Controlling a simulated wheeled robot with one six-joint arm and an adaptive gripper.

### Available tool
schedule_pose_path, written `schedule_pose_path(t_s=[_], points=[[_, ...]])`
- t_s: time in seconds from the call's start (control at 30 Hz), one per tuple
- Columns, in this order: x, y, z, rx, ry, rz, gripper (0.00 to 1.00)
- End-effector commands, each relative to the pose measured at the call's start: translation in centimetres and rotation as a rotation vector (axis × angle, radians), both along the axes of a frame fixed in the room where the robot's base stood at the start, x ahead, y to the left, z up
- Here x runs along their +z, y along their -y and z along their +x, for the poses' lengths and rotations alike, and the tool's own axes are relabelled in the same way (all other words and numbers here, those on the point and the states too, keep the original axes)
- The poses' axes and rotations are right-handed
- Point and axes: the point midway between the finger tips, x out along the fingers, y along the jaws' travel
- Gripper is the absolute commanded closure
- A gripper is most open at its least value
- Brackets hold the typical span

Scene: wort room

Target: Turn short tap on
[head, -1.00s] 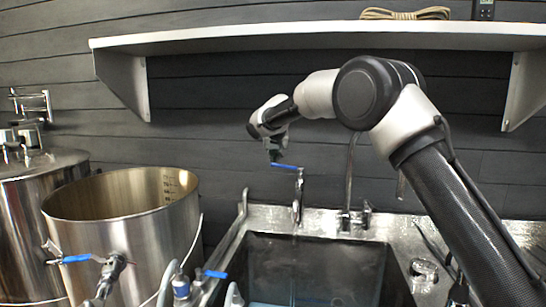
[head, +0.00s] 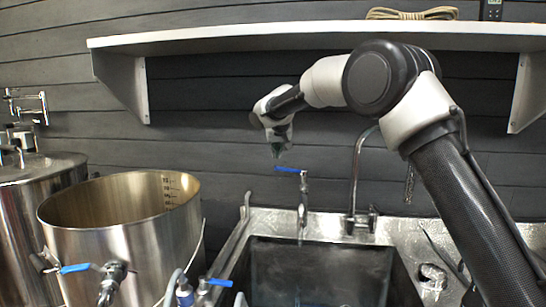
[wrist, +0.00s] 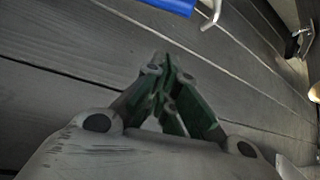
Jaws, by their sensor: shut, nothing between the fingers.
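The short tap (head: 302,205) stands upright at the sink's back left corner. Its blue lever handle (head: 287,170) points left from the top of the tap. The handle also shows at the top edge of the wrist view (wrist: 172,4). My gripper (head: 278,153) is just above the handle's left end, with a small gap between them in the head view. In the wrist view my gripper's green fingers (wrist: 162,68) are closed together and empty, apart from the handle. Whether water runs from the tap cannot be made out.
A taller curved tap (head: 358,170) stands right of the short tap, behind the sink (head: 240,258). A white shelf (head: 230,40) spans the wall above my arm. An open steel kettle (head: 140,240) and a lidded vessel (head: 30,215) stand left.

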Motion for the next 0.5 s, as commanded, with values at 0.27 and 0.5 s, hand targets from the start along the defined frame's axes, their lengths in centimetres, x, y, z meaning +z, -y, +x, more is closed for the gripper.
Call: schedule_pose_path(t_s=[0.27, 0.5], points=[[3.3, 0.9, -3.2, 0.001, -0.003, 0.000, 1.00], [5.8, 1.8, -4.7, -0.004, 0.006, 0.006, 1.00]])
